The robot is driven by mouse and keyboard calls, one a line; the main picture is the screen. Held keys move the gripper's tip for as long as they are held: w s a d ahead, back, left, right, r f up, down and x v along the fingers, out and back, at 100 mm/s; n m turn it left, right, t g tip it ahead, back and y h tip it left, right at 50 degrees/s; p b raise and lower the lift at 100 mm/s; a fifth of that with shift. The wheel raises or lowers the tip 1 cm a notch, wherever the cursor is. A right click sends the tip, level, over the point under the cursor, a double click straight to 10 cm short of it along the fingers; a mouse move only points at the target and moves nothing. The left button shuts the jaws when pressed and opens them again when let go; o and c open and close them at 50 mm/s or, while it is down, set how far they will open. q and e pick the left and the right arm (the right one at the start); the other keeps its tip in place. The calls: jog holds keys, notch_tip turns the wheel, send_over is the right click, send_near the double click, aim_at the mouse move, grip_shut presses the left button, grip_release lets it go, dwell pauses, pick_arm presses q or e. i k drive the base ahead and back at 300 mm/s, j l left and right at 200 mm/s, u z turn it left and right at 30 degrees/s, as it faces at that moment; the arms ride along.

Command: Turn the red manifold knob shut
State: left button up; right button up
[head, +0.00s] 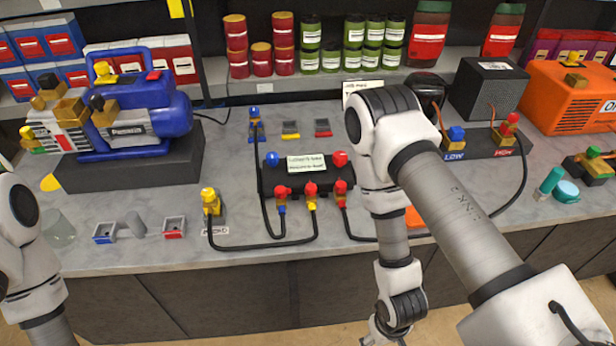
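The manifold (300,182) is a dark block lying on the counter, with a pale label on its top. The red manifold knob (340,158) is at its right end. A blue knob (272,159) is at its left end. My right arm reaches in from the right and bends down just right of the manifold. I cannot tell how far the red knob is turned.
Black hoses with red, yellow and blue fittings (311,192) run from the manifold's front. A blue vacuum pump (140,110) stands on the left. An orange machine (575,97) stands at the back right. A yellow valve fitting (210,202) is left of the manifold.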

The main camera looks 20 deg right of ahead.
aim_at(340, 158)
jog(key=k+l+z, duration=0.15)
jog(key=z, duration=0.3)
jog(key=k+l+z, duration=0.15)
jog(key=l+z, duration=0.25)
jog(key=j, duration=0.1)
